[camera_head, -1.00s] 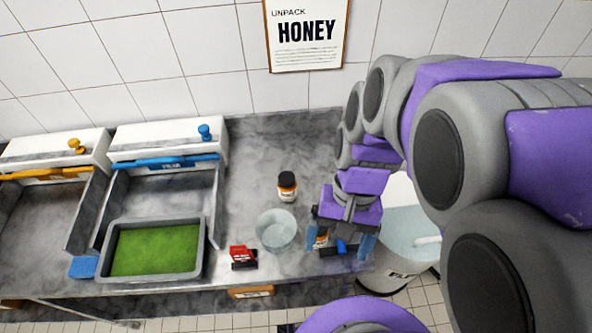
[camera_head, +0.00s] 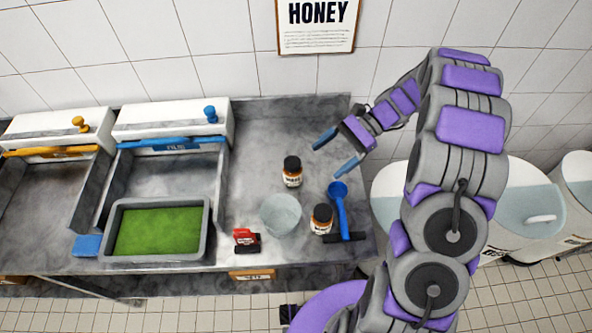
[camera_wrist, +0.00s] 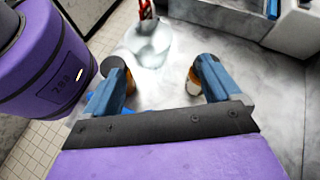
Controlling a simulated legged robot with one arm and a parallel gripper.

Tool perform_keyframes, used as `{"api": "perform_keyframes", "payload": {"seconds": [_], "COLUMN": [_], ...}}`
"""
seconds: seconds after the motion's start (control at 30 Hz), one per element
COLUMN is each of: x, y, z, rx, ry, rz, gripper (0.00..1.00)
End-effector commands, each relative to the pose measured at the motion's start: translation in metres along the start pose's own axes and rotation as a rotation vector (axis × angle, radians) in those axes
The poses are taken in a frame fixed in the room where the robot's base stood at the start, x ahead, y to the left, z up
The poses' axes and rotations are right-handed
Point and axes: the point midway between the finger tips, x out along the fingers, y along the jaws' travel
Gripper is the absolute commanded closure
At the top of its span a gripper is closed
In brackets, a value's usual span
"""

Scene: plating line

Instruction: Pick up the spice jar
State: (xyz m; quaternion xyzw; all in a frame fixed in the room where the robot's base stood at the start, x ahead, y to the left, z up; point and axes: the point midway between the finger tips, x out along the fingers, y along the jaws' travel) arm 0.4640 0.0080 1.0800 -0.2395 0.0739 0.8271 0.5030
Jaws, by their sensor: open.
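Two small jars with black lids and orange-and-white labels stand on the grey counter. One jar (camera_head: 292,174) is behind the glass bowl, and the other jar (camera_head: 321,221) is right of the bowl. I cannot read which label is which. My gripper (camera_head: 336,152) is open and empty, above the counter to the right of and behind the rear jar. In the wrist view, one jar (camera_wrist: 192,78) is partly hidden by the right finger of my gripper (camera_wrist: 164,85). Another jar (camera_wrist: 130,82) is mostly hidden behind the left finger.
A clear bowl (camera_head: 281,214) stands beside the jars. A blue scoop (camera_head: 338,197) lies right of them, and a red object (camera_head: 246,239) is left. A grey tray with green filling (camera_head: 207,222) is further left. Bins (camera_head: 535,198) stand right of the counter.

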Motion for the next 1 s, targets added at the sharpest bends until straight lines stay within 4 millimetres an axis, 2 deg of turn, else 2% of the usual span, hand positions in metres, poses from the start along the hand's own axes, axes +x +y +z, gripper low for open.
{"api": "perform_keyframes", "payload": {"seconds": [0.03, 0.17, 0.4, 0.53, 0.7, 1.0], "x": [-0.001, -0.007, -0.019, -0.018, -0.015, -0.012], "y": [-0.004, -0.013, -0.017, -0.017, -0.018, -0.019], "z": [-0.015, -0.048, -0.109, -0.135, -0.152, -0.158], "rx": [0.025, 0.075, 0.148, 0.177, 0.196, 0.202], "ry": [-0.036, -0.127, -0.304, -0.391, -0.451, -0.474], "rz": [-0.023, -0.088, -0.205, -0.256, -0.297, -0.309], "gripper": [0.09, 0.09, 0.09, 0.09, 0.09, 0.09]}}
